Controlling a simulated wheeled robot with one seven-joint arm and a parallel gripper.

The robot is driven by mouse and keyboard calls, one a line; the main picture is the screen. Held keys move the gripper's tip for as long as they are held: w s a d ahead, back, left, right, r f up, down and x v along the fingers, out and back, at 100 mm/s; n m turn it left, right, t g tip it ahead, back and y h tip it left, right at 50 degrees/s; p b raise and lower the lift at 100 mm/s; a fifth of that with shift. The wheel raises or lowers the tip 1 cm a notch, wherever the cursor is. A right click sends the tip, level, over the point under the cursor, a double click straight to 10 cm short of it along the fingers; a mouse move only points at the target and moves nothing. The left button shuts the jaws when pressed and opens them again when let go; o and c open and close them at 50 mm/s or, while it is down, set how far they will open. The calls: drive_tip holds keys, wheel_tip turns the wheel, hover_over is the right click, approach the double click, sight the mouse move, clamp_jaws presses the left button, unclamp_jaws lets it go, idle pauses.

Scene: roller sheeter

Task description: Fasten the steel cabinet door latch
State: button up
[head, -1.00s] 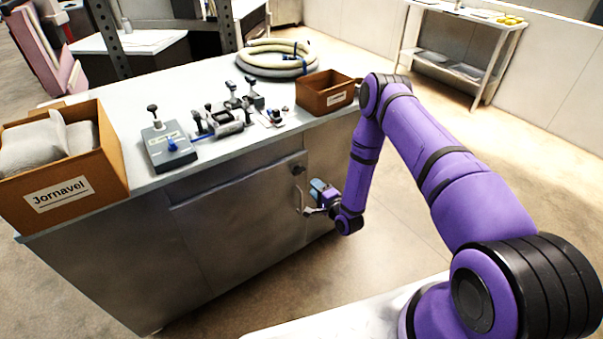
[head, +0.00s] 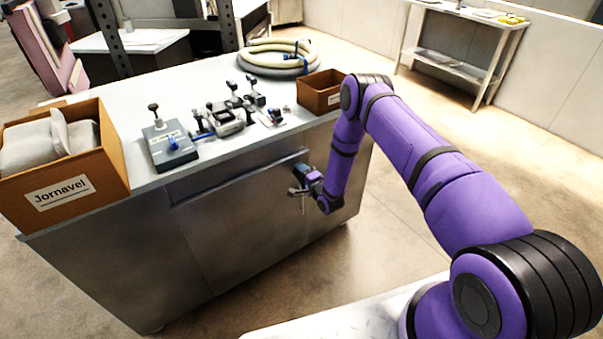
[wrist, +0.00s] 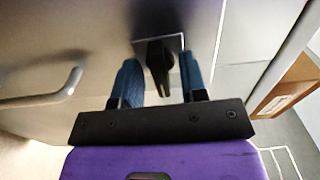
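The steel cabinet door (head: 245,225) looks closed, on the front of the workbench cabinet. In the wrist view, the latch (wrist: 158,66) is a black turn-piece on a small square plate fixed to the steel front (wrist: 90,30). My gripper (wrist: 161,72) is open, with one blue finger on either side of the latch. A gap shows on each side, so neither finger seems to touch it. In the head view my gripper (head: 303,180) is at the upper right of the cabinet front and hides the latch.
A bar handle (wrist: 50,95) stands out from the steel front left of my fingers in the wrist view. On the worktop are a box labelled Jornavel (head: 65,185), clamps (head: 225,118), a coiled hose (head: 275,60) and a small brown box (head: 318,92).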

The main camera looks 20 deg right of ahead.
drive_tip(key=c, duration=0.6)
drive_tip(key=shift+n, duration=0.4)
drive_tip(key=n, duration=0.3)
drive_tip(key=shift+n, duration=0.4)
drive_tip(key=n, duration=0.4)
drive_tip(key=shift+n, duration=0.3)
drive_tip(key=n, duration=0.8)
drive_tip(key=shift+n, duration=0.5)
